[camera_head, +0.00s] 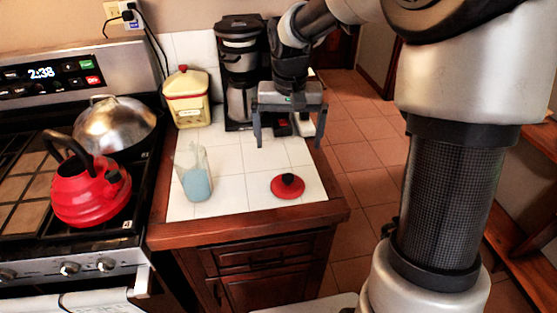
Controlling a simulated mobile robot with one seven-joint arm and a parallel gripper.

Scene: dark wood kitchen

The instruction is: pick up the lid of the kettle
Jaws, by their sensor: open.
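A red kettle (91,195) with a black handle and dark spout cap stands on the stove at the left. A round red lid with a black knob (288,186) lies flat on the white tiled counter, near its front right. My gripper (288,137) is open and empty, its two fingers pointing down, above and behind the lid in the picture. It is apart from the lid. Whether the kettle's top opening is uncovered is hard to tell behind its handle.
A glass with blue liquid (195,176) stands left of the lid. A yellow canister (187,97) and a coffee maker (240,65) stand at the back of the counter. A domed metal pan (116,127) is on the stove. The tiles around the lid are clear.

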